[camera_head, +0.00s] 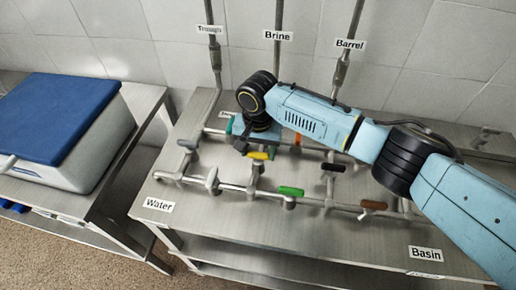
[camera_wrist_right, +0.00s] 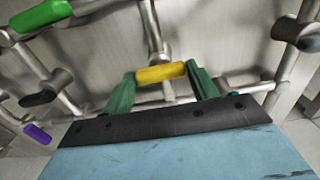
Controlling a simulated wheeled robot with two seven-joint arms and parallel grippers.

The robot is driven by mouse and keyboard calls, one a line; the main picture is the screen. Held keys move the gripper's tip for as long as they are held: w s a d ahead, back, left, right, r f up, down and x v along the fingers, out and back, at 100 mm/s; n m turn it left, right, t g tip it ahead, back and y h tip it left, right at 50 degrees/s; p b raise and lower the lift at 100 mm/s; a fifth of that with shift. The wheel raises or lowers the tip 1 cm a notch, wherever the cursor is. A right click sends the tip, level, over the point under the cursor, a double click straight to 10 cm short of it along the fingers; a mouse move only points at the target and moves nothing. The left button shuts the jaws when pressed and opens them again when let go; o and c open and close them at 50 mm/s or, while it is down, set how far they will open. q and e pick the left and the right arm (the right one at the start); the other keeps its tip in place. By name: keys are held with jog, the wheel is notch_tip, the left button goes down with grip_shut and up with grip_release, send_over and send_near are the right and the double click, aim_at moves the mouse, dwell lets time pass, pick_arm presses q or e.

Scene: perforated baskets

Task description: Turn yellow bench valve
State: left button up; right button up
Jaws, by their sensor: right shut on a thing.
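The yellow bench valve handle (camera_head: 259,155) is on the pipework on the steel bench, just in front of my right gripper. In the right wrist view the yellow handle (camera_wrist_right: 161,72) lies crosswise between the two green fingers of my right gripper (camera_wrist_right: 160,75), which is shut on it. In the head view my right arm reaches in from the right and its wrist hides part of the pipes behind; the fingertips are mostly hidden there. My left gripper is not in view.
Other valves stand close by: a green handle (camera_head: 290,191), a black one (camera_head: 333,167), a brown one (camera_head: 373,204) and grey ones (camera_head: 212,178). Vertical pipes (camera_head: 279,35) rise along the tiled wall. A blue-lidded box (camera_head: 45,115) stands on the left table.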

jog(key=shift+r+n+p, duration=0.15)
jog(key=shift+n+p, duration=0.55)
jog(key=shift+p, duration=0.1)
jog(key=shift+n+p, duration=0.95)
jog(key=shift+n, duration=0.25)
jog(key=n+p, duration=0.2)
jog(key=n, duration=0.2)
jog(key=shift+n, duration=0.3)
jog(key=n+p, duration=0.1)
jog(key=n, duration=0.3)
jog(key=shift+n, duration=0.3)
jog(key=n, duration=0.4)
jog(key=shift+w+n+p, duration=0.1)
jog(key=shift+n+p, duration=0.25)
jog(key=shift+n, duration=0.05)
jog(key=o, duration=1)
